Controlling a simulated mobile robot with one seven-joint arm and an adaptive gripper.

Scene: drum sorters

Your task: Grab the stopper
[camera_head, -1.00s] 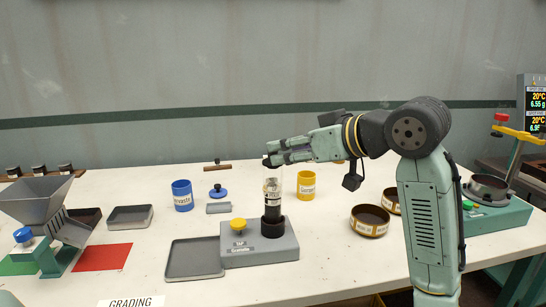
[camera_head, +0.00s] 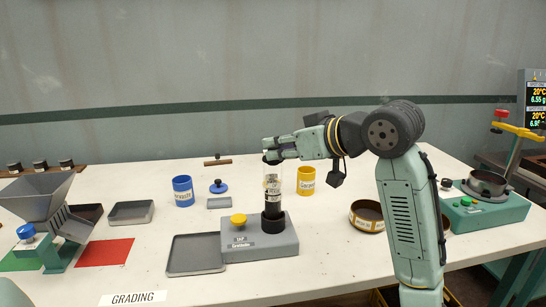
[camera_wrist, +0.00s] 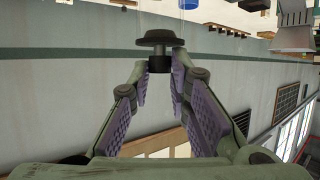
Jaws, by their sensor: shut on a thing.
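The stopper (camera_wrist: 160,40) is dark, with a wide cap and a narrower block, and sits between my fingertips in the wrist view. In the head view it is a small dark shape (camera_head: 271,159) at the top of the clear tube (camera_head: 272,185). My gripper (camera_head: 272,150) reaches in from the right, level with the tube's top, and is shut on the stopper; its fingers (camera_wrist: 160,72) also show in the wrist view. The tube stands upright on a grey base (camera_head: 260,243) with a yellow knob (camera_head: 238,220). I cannot tell whether the stopper is still seated in the tube.
A yellow cup (camera_head: 306,181) stands close behind the tube to the right, and a blue cup (camera_head: 183,191) to the left. A grey tray (camera_head: 196,256) lies beside the base. A round tin (camera_head: 367,215) stands near my arm. The table's front right is fairly clear.

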